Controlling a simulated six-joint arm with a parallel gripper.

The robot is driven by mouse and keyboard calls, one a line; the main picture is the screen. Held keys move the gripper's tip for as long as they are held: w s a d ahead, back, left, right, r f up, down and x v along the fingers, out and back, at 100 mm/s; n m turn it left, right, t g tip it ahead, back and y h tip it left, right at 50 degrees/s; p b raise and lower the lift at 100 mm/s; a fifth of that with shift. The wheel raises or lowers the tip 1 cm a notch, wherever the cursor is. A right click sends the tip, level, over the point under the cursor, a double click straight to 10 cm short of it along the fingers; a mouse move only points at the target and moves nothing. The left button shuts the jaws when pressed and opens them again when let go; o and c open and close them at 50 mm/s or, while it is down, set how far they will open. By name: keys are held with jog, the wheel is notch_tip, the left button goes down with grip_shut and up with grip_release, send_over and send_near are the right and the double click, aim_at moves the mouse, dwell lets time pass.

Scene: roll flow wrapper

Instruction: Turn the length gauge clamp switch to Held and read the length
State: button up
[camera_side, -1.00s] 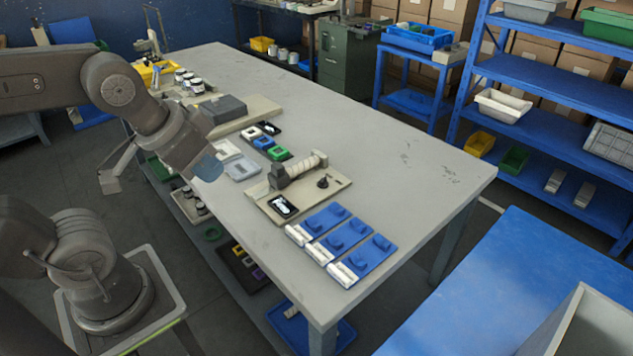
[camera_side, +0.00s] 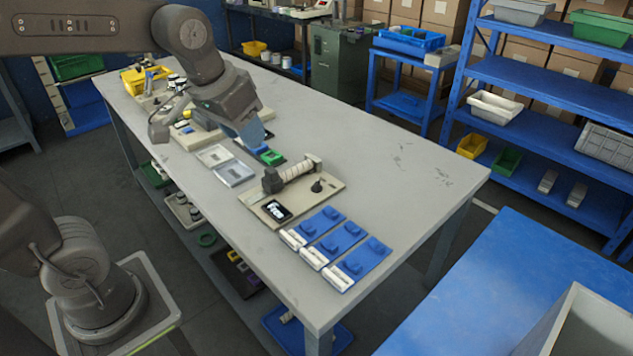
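A beige base plate (camera_side: 330,189) lies on the table and looks like the length gauge. It carries a pale ribbed roll (camera_side: 298,169) between dark end blocks, a small black knob (camera_side: 317,186) that may be the clamp switch, and a black display (camera_side: 277,211). White marks show on the display, too small to read. The knob's setting cannot be made out. My gripper (camera_side: 255,133), with a bluish end, is above the table, to the upper left of the gauge and apart from it. Its fingers are not distinct, and it hides part of the items behind it.
Green and blue square pieces (camera_side: 271,157) lie close below my gripper. Light grey trays (camera_side: 234,174) are left of them. Blue plates (camera_side: 345,241) with white blocks lie in front of the gauge. The table's right side (camera_side: 400,160) is clear.

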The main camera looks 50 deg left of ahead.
jog(key=w+a+f+n+g, duration=0.1)
jog(key=w+a+f+n, duration=0.15)
jog(key=w, duration=0.85)
jog(key=n+g, duration=0.2)
jog(key=g, duration=0.1)
send_over(316, 183)
notch_tip(316, 183, down, 15)
notch_tip(316, 183, down, 13)
jog(key=shift+d+f, duration=0.1)
jog(key=shift+f, duration=0.05)
jog(key=shift+c, duration=0.2)
grip_shut()
